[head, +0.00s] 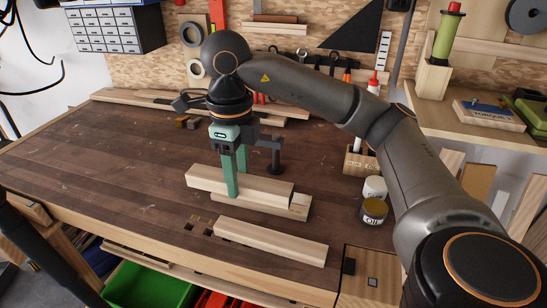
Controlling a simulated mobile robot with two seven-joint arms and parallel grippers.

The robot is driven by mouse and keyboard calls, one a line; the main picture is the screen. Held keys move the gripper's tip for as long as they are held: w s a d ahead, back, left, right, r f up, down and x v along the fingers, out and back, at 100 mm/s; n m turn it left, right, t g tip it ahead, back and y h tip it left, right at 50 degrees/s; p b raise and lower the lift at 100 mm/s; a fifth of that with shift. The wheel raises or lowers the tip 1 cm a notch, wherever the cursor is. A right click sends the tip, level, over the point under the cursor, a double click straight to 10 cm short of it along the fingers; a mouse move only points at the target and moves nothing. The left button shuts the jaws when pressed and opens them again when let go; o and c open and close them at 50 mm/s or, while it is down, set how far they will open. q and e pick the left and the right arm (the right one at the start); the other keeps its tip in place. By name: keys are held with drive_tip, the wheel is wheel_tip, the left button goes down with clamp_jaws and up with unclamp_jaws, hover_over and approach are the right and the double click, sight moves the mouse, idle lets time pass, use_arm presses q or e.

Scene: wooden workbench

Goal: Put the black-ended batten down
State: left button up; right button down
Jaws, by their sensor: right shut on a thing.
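My right gripper (236,182) is over the middle of the bench, its green fingers pointing down. It is shut on a pale wooden batten (268,190), one finger across the batten's near side and the other behind it. No black end shows on this batten from here. A second pale batten (300,207) lies partly hidden under or just behind it; I cannot tell if the two touch. A third pale batten (270,241) lies apart, nearer the front edge. My left gripper is not in view.
The wooden workbench (110,170) is clear on the left. A dark clamp-like post (275,155) stands just behind the battens. Long boards lie along the back.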

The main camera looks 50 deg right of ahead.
drive_tip(key=shift+d, duration=0.35)
drive_tip(key=w+d+f, duration=0.2)
drive_tip(key=d, duration=0.1)
drive_tip(key=w+d+f, duration=0.2)
drive_tip(key=d+f, duration=0.1)
drive_tip(key=d, duration=0.1)
drive_tip(key=w+d+f, duration=0.2)
drive_tip(key=d+f, duration=0.1)
drive_tip(key=shift+w+d+f, duration=0.1)
drive_tip(key=shift+d+f, duration=0.05)
drive_tip(key=shift+d, duration=0.15)
drive_tip(key=shift+w+d+f, duration=0.2)
drive_tip(key=shift+d+f, duration=0.1)
drive_tip(key=shift+f, duration=0.2)
drive_tip(key=shift+w+d+f, duration=0.1)
drive_tip(key=shift+d+f, duration=0.05)
drive_tip(key=shift+f, duration=0.75)
drive_tip(key=shift+w+d+f, duration=0.1)
drive_tip(key=shift+f, duration=0.8)
drive_tip(key=shift+s+f, duration=0.1)
drive_tip(key=shift+f, duration=0.05)
drive_tip(key=shift+c, duration=1.8)
unclamp_jaws()
wheel_tip(320, 180, up, 12)
drive_tip(key=shift+r+p, duration=0.2)
drive_tip(key=shift+p, duration=0.1)
